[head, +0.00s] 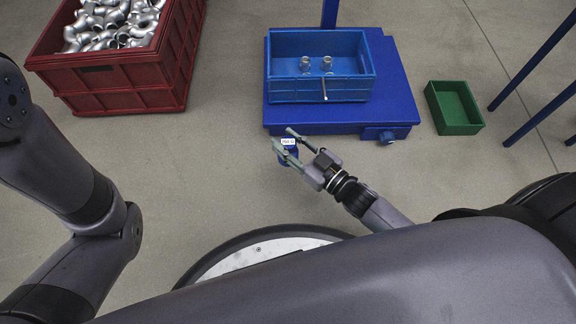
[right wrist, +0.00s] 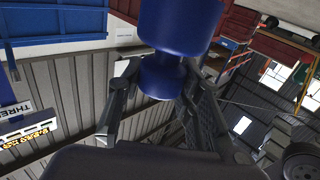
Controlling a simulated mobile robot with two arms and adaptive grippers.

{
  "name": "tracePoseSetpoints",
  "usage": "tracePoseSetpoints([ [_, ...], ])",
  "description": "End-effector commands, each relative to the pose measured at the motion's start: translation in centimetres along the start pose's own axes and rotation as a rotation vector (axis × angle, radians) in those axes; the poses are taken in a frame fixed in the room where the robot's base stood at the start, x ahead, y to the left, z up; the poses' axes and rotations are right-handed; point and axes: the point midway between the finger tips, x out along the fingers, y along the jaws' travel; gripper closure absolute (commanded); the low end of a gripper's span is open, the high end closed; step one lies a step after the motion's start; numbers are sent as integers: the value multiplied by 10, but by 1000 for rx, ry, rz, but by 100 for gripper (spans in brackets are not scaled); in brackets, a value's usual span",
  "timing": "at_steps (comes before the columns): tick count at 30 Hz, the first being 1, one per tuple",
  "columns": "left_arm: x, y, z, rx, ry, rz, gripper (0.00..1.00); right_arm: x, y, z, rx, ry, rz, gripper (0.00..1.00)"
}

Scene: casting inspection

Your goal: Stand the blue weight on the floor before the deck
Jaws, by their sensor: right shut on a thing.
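The blue weight (head: 289,154) has a white label on top and is held by my right gripper (head: 283,142), just in front of the deck. In the right wrist view the blue weight (right wrist: 178,28) has a wide body and a narrower part, and the fingers of my right gripper (right wrist: 160,78) close on the narrower part. The deck (head: 394,80) is a low blue platform at the top middle of the head view. I cannot tell whether the weight touches the floor. My left arm shows at the left, but its gripper is out of view.
A blue bin (head: 300,91) with two metal fittings (head: 326,64) and a thin rod stands on the deck. A green tray (head: 457,126) lies right of the deck. A red crate (head: 125,88) of castings stands at top left. The grey floor (head: 215,165) before the deck is clear.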

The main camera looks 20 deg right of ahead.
Motion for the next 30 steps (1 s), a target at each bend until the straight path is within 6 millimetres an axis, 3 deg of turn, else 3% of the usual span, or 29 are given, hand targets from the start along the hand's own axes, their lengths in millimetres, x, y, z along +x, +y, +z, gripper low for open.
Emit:
tracePoseSetpoints([
  [1,-15,3,-5,0,0,0,60,1,0,16,0,7,0,100],
  [3,-23,5,-8,0,0,0,60,1,0,27,0,7,0,100],
  [13,-35,7,-12,0,0,0,60,1,0,45,0,8,-1,100],
  [21,-62,13,-22,0,2,1,60,1,0,81,1,7,0,100],
  [30,-62,13,-21,0,-1,1,60,1,0,81,0,8,-1,100],
])
